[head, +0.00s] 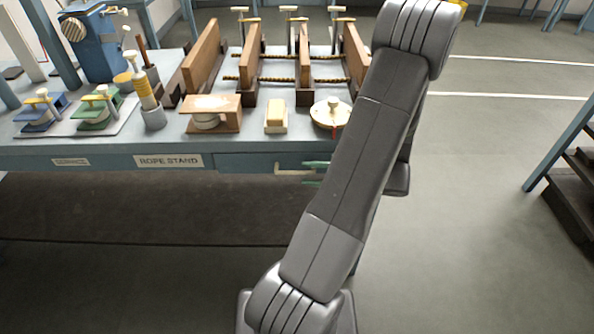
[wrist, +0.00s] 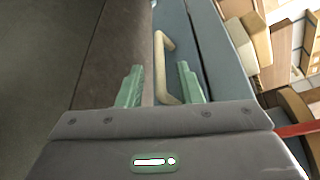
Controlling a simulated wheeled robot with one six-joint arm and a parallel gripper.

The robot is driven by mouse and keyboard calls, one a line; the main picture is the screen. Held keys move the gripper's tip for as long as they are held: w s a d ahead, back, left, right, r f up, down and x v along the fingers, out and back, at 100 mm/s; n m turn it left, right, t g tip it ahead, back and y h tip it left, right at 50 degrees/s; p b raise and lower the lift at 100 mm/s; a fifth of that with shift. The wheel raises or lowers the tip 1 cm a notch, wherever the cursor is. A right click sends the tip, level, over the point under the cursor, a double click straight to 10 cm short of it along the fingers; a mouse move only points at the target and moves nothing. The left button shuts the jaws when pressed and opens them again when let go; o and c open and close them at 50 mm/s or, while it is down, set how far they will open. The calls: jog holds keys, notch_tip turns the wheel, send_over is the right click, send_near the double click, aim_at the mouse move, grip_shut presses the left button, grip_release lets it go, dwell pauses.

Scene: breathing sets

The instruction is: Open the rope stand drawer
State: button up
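The rope stand drawer (head: 243,163) is a blue-grey front in the bench's front edge, right of the "ROPE STAND" label (head: 168,161). It looks shut, flush with the bench. Its pale bar handle (head: 284,171) also shows in the wrist view (wrist: 161,50). My gripper (head: 314,174) is at the right end of the handle in the head view, partly hidden by my arm. In the wrist view my gripper (wrist: 160,88) has its green fingers apart, with the handle's near end between them, closer to the right finger. I cannot tell whether they touch.
The bench top (head: 152,147) holds a wooden box (head: 213,112), a yellow block (head: 275,117), a round wooden disc (head: 331,113) and upright boards with ropes. A dark lower panel (head: 130,210) lies below the drawer.

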aim_at(302, 173)
jog(key=shift+x, duration=2.25)
grip_shut()
